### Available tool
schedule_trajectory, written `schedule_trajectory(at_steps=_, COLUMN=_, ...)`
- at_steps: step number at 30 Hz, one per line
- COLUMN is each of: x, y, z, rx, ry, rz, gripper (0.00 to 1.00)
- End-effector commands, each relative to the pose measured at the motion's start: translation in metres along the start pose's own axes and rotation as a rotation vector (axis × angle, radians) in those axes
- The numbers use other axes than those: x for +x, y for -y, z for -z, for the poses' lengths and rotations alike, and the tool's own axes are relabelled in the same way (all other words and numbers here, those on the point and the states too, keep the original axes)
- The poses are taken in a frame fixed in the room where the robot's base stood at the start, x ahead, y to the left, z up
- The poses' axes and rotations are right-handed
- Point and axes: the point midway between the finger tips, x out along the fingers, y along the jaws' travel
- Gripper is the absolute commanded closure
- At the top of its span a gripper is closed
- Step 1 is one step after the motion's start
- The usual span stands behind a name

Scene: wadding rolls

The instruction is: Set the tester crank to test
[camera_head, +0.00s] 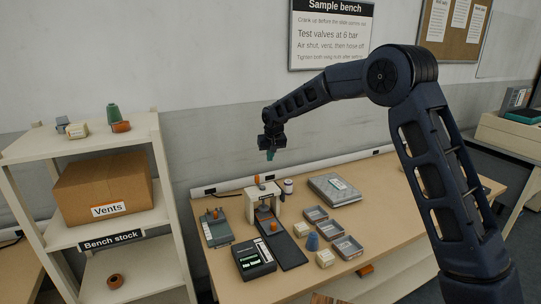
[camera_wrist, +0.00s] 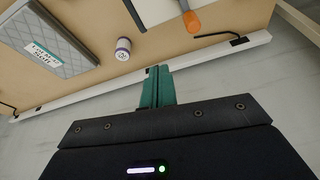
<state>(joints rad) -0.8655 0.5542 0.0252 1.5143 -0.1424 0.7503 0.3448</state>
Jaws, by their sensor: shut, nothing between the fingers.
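The tester (camera_head: 250,207) looks to be the pale arch-shaped stand at the back of the bench, left of centre, with orange parts on it. In the wrist view an orange handle (camera_wrist: 192,20) shows at the top edge beside a pale body; it may be the crank, and its setting cannot be read. My gripper (camera_head: 270,156) hangs in the air above and behind the stand, near the wall, apart from everything. Its teal fingers (camera_wrist: 157,76) are together with nothing between them.
A grey-green unit (camera_head: 217,232), a dark meter (camera_head: 254,258), several grey trays (camera_head: 348,248) and a grey labelled case (camera_head: 335,189) lie on the bench (camera_head: 400,210). A small white jar (camera_head: 288,186) stands right of the stand. A shelf (camera_head: 110,235) with a cardboard box (camera_head: 103,186) stands left.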

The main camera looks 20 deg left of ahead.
Motion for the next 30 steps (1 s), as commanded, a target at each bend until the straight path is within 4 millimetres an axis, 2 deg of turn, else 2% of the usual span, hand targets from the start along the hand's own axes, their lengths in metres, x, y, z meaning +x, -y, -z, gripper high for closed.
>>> schedule_trajectory(at_steps=6, x=-0.010, y=0.000, z=0.000, rx=0.000, ry=0.001, rz=-0.001, gripper=1.00)
schedule_trajectory(at_steps=19, x=-0.010, y=0.004, z=-0.002, rx=0.012, ry=0.003, rz=-0.005, gripper=1.00)
schedule_trajectory(at_steps=23, x=-0.012, y=0.019, z=-0.010, rx=0.061, ry=0.010, rz=-0.024, gripper=1.00)
schedule_trajectory(at_steps=30, x=-0.021, y=0.062, z=-0.036, rx=0.244, ry=0.017, rz=-0.095, gripper=1.00)
